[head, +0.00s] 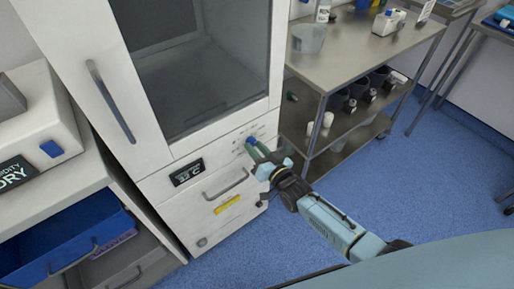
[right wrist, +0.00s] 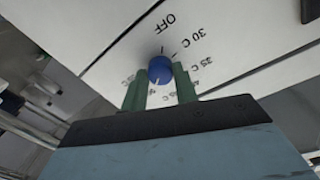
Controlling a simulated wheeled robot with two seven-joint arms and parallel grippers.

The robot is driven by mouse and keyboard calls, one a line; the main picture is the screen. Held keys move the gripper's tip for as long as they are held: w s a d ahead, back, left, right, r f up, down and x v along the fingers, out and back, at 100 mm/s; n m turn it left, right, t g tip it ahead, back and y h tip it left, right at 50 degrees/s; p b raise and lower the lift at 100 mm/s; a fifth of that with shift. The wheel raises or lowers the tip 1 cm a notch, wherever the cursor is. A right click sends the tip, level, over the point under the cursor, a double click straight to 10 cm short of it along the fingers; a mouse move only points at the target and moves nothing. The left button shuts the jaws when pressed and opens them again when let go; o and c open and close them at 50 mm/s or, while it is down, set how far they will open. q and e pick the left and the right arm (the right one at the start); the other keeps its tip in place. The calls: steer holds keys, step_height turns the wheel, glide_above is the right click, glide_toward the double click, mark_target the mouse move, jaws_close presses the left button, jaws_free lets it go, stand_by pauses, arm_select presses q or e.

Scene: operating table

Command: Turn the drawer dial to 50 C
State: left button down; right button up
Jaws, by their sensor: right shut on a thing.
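The blue drawer dial (head: 251,140) is on the white cabinet's front panel, above and right of a dark display (head: 187,173) whose small digits look like 32 C or 35 C. My right gripper (head: 256,148) is at the dial, shut on it. In the right wrist view the green fingers of the gripper (right wrist: 160,73) stand on either side of the dial (right wrist: 160,69). A pale mark on the dial points toward the lower labels, but I cannot tell which. My left gripper is out of view.
The drawer handle (head: 226,184) and a yellow label (head: 227,204) are below the dial. A steel shelf cart (head: 340,65) with bottles and cups stands close on the right. A counter with a blue drawer (head: 70,238) is at left. Blue floor lies in front.

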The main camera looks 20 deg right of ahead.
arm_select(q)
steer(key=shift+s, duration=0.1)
arm_select(e)
steer(key=shift+m, duration=0.3)
steer(key=o, duration=1)
steer(key=shift+s, duration=0.25)
steer(key=shift+p+v, duration=0.55)
steer(key=shift+v, duration=0.7)
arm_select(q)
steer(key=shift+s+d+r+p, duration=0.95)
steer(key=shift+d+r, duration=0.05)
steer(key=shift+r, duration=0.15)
arm_select(e)
steer(key=v, duration=1)
steer(key=shift+s+d, duration=0.1)
steer(key=shift+s, duration=0.1)
